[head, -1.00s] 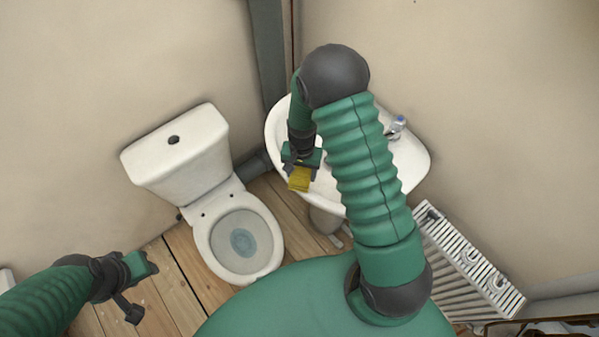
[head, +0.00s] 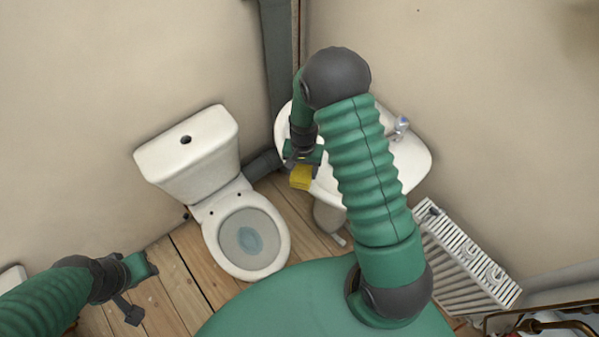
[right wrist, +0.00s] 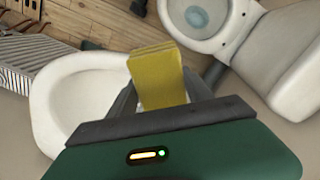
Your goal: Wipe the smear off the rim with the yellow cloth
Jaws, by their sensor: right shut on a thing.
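My right gripper (head: 301,166) is shut on the yellow cloth (head: 301,178), a folded block that sticks out from the fingers. In the right wrist view the cloth (right wrist: 158,76) stands between the grey fingers and overlaps the edge of the white washbasin (right wrist: 62,90). In the head view the cloth is at the front left edge of the washbasin (head: 410,165); I cannot tell whether it touches the rim. My right arm hides much of the basin. I cannot make out a smear.
A white toilet (head: 190,150) with its bowl open stands left of the basin. A tap (head: 402,124) sits on the basin's back right. Bare floorboards (head: 180,290) lie in front of the toilet.

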